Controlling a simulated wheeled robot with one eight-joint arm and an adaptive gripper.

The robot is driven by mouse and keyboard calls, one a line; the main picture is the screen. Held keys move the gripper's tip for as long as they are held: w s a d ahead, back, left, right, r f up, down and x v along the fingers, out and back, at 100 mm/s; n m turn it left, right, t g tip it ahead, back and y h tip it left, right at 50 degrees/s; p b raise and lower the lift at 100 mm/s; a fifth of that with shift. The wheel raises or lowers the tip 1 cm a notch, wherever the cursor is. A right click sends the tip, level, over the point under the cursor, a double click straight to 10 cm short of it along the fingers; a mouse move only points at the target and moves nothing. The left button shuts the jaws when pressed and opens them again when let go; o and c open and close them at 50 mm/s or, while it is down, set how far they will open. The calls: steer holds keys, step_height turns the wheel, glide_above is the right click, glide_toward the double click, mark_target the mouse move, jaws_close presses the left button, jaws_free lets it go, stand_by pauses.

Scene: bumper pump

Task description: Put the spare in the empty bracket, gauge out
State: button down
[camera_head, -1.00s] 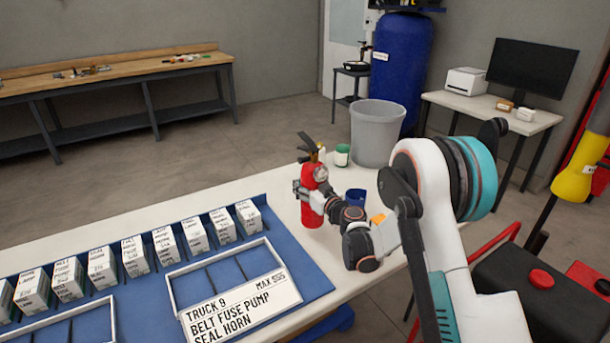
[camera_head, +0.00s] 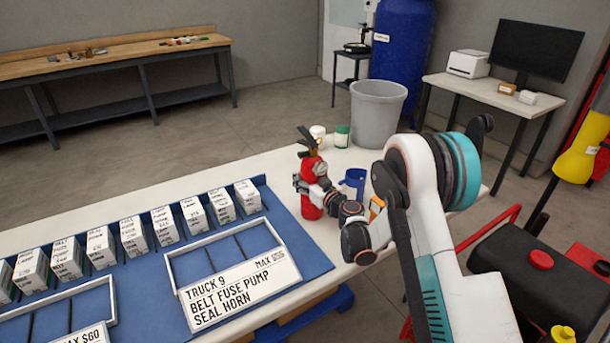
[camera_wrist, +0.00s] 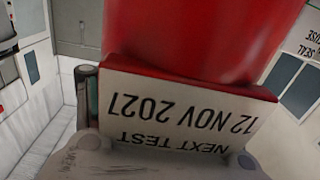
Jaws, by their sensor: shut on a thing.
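The spare is a red fire extinguisher (camera_head: 312,172) with a black handle on top. In the wrist view the red cylinder (camera_wrist: 205,35) fills the top, with a tag (camera_wrist: 190,105) reading "NEXT TEST 12 NOV 2021" upside down near the fingers. The gauge cannot be made out in either view. No empty bracket can be made out. Whether the extinguisher's base touches the table cannot be told.
A blue mug (camera_head: 354,182), a white cup (camera_head: 318,134) and a green jar (camera_head: 342,136) stand near the extinguisher. A tray labelled "TRUCK 9" (camera_head: 240,292) and a row of white boxes (camera_head: 133,236) lie left. A grey bin (camera_head: 377,112) stands behind the table.

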steer(key=c, duration=1.2)
jaws_free()
steer(key=shift+f, duration=0.1)
steer(key=o, duration=0.8)
